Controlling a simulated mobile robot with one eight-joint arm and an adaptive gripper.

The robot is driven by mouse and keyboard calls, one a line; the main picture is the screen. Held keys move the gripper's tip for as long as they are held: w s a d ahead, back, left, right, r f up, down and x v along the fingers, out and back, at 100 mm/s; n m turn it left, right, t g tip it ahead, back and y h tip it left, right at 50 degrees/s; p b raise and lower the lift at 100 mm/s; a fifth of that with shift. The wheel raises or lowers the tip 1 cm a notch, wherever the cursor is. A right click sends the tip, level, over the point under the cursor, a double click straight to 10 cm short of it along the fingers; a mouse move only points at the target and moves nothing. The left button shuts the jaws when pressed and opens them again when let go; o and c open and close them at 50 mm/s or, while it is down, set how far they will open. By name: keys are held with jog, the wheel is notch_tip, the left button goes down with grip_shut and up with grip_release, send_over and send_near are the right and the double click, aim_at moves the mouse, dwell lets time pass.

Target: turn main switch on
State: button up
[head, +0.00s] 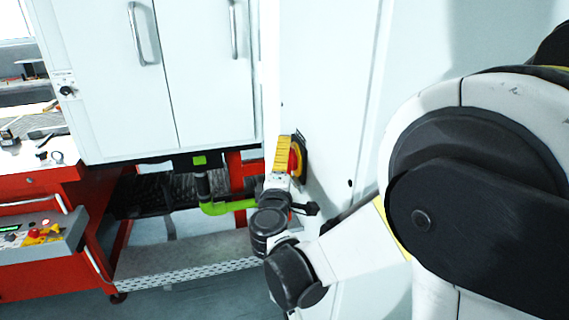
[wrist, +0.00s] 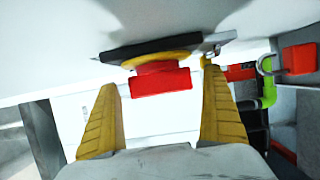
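The main switch is a red knob (wrist: 160,82) on a yellow disc and a dark backing plate, mounted on a white cabinet wall. In the head view the switch (head: 296,158) is partly hidden behind my gripper (head: 284,153). In the wrist view my gripper (wrist: 160,84) is open. Its two yellow ribbed fingers stand apart, one to each side of the red knob, with gaps between knob and fingers. The knob lies across the space at the fingertips. I cannot tell how deep it sits between them.
The white cabinet doors (head: 115,100) with metal handles are to the left of the switch. Below them are a red frame, a bright green pipe (head: 228,207) and a mesh belt (head: 190,272). A red unit with a control panel (head: 40,238) stands at the far left.

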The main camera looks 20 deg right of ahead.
jog(key=v, duration=1.2)
